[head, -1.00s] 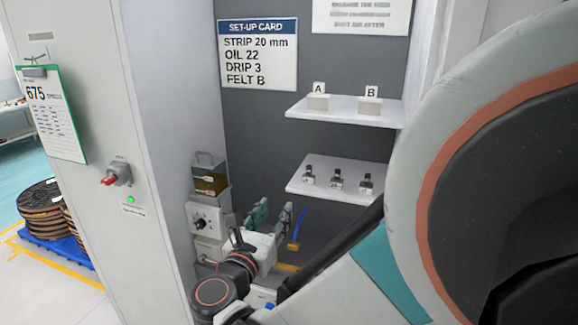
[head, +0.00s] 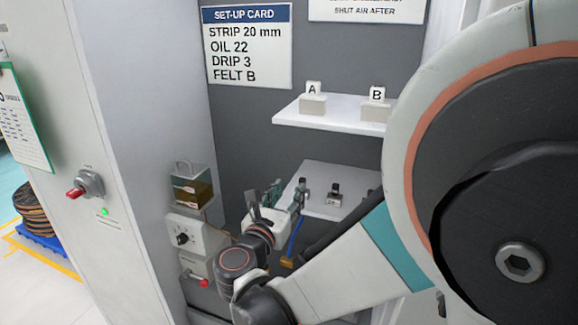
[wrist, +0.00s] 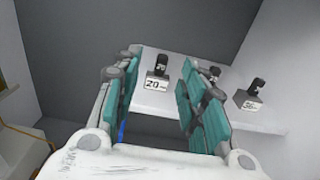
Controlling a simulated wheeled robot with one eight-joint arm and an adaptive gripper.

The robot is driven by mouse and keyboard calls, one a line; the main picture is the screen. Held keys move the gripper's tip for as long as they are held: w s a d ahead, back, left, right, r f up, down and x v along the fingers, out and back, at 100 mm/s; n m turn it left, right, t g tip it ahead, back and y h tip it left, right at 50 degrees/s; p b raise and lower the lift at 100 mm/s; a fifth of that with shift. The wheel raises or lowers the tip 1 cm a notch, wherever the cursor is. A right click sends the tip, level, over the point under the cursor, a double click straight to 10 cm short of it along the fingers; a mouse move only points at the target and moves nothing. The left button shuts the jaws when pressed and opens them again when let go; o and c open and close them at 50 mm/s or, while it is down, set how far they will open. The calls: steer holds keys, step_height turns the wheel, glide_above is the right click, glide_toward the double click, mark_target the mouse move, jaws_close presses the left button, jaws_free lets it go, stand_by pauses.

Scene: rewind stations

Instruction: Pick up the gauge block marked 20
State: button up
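My gripper is open and empty. It also shows in the head view (head: 277,203), just left of the lower shelf (head: 322,211). There one finger overlaps the leftmost block, which is mostly hidden.
A second block (wrist: 249,99) stands right of the 20; its number is unclear. It also shows in the head view (head: 335,199). Above is an upper shelf (head: 340,123) with blocks A (head: 312,104) and B (head: 375,110). Oil and dial units (head: 190,235) stand at left.

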mark_target(301, 180)
steer(key=x, duration=0.4)
steer(key=shift+w+d, duration=0.1)
steer(key=shift+w, duration=0.15)
steer(key=x, duration=0.4)
steer(key=shift+d+f, duration=0.35)
steer(key=shift+d, duration=0.1)
steer(key=shift+w+d, duration=0.1)
steer(key=shift+w, duration=0.4)
steer(key=shift+s, duration=0.1)
steer(key=shift+c, duration=0.3)
jaws_close()
